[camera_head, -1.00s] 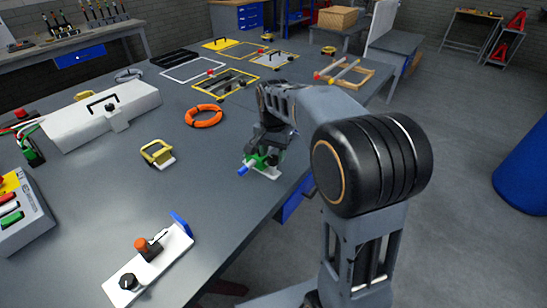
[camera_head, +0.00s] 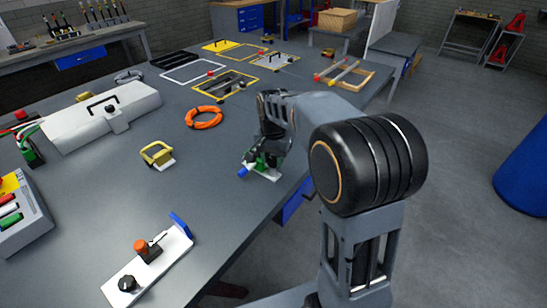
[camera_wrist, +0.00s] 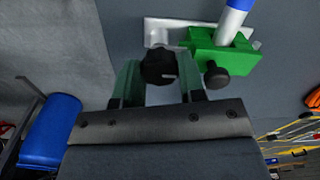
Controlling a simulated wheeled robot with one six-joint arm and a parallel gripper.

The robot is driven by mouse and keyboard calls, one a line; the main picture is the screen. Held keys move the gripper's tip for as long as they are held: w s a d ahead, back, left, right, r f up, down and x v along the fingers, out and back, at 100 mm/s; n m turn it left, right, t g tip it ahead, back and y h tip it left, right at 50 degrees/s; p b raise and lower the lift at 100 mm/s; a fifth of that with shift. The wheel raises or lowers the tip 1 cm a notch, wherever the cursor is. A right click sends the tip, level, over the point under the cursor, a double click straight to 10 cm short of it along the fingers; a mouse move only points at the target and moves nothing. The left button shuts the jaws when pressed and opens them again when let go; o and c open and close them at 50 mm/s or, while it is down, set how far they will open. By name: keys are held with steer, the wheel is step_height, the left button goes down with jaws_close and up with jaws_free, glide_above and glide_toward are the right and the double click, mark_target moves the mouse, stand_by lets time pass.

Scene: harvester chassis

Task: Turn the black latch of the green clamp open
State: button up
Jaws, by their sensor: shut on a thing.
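In the head view the clamp (camera_head: 262,163) is partly hidden by my gripper (camera_head: 271,150). The wrist view shows a black knob-like latch (camera_wrist: 158,66) between the two fingers of my gripper (camera_wrist: 160,78), which are shut on it. A second black knob (camera_wrist: 217,75) shows on the clamp's side, outside the fingers.
An orange ring (camera_head: 204,117) and a yellow handle (camera_head: 157,153) lie left of the clamp. A white plate with knobs (camera_head: 150,263) lies at the near edge. A white box (camera_head: 104,117) stands at far left. The table between them is clear.

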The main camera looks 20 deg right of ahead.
mark_target(273, 159)
steer(key=shift+n, duration=0.3)
steer(key=n+p, duration=0.1)
steer(key=n, duration=0.2)
steer(key=shift+r, duration=0.15)
steer(key=n+p, duration=0.2)
steer(key=n, duration=0.8)
steer(key=shift+p, duration=0.4)
steer(key=shift+n+p, duration=0.35)
steer(key=shift+n, duration=1.75)
steer(key=o, duration=0.7)
steer(key=shift+c, duration=0.2)
step_height(273, 159, up, 14)
steer(key=shift+p, duration=0.4)
